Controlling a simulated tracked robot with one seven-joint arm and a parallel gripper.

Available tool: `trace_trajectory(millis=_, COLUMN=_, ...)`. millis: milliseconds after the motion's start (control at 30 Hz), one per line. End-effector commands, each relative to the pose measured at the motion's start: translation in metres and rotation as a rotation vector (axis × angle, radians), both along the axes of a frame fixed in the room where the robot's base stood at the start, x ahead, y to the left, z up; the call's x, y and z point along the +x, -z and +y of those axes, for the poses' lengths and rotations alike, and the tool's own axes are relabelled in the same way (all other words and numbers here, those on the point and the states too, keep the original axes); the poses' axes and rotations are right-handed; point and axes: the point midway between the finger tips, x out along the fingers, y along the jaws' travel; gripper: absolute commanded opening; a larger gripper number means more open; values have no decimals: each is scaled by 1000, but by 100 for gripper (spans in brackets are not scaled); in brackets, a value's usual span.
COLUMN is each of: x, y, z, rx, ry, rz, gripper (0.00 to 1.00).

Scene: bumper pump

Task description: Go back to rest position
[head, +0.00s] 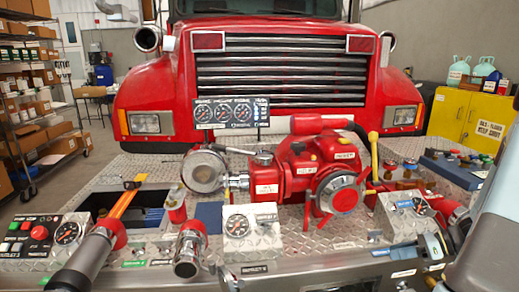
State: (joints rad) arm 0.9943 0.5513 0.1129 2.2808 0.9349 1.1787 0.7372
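My gripper is not clearly in view. A pale, smooth part at the right edge in the head view appears to be my own arm, and it hides part of the bumper there. The red pump (312,170) stands on the diamond-plate bumper (105,178) in front of the red fire truck (270,75). A capped silver suction inlet (203,171) is on the pump's left side. A blue and dark handle-like part (430,246) sits at the front right of the bumper; I cannot tell exactly what it is.
A gauge panel (232,112) stands above the pump. A switch box (40,236) is at the front left. Outlet pipes (188,250) stick out along the front edge. A shelf rack (35,100) stands left; a yellow cabinet (468,118) with jugs stands back right.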

Motion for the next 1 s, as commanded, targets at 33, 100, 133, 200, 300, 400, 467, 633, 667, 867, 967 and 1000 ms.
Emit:
trace_trajectory(millis=33, x=2, y=-12, z=10, rx=-49, ry=-59, rz=-26, gripper=38)
trace_trajectory(millis=100, x=2, y=-26, z=22, rx=-115, ry=-140, rz=-60, gripper=38)
trace_trajectory(millis=133, x=2, y=-31, z=27, rx=-142, ry=-174, rz=-76, gripper=38)
trace_trajectory(millis=200, x=1, y=-44, z=39, rx=-203, ry=-256, rz=-112, gripper=38)
trace_trajectory(millis=300, x=-1, y=-63, z=56, rx=-291, ry=-372, rz=-167, gripper=38)
trace_trajectory(millis=400, x=-5, y=-80, z=72, rx=-377, ry=-487, rz=-224, gripper=38)
trace_trajectory(millis=467, x=-8, y=-91, z=82, rx=-426, ry=-556, rz=-259, gripper=38)
trace_trajectory(millis=633, x=-17, y=-119, z=107, rx=-566, ry=-748, rz=-361, gripper=38)
trace_trajectory(millis=667, x=-19, y=-124, z=111, rx=-592, ry=-783, rz=-380, gripper=38)
trace_trajectory(millis=867, x=-34, y=-156, z=137, rx=-750, ry=-1006, rz=-510, gripper=38)
trace_trajectory(millis=967, x=-43, y=-171, z=149, rx=-831, ry=-1115, rz=-576, gripper=38)
trace_trajectory(millis=1000, x=-47, y=-177, z=153, rx=-862, ry=-1158, rz=-604, gripper=38)
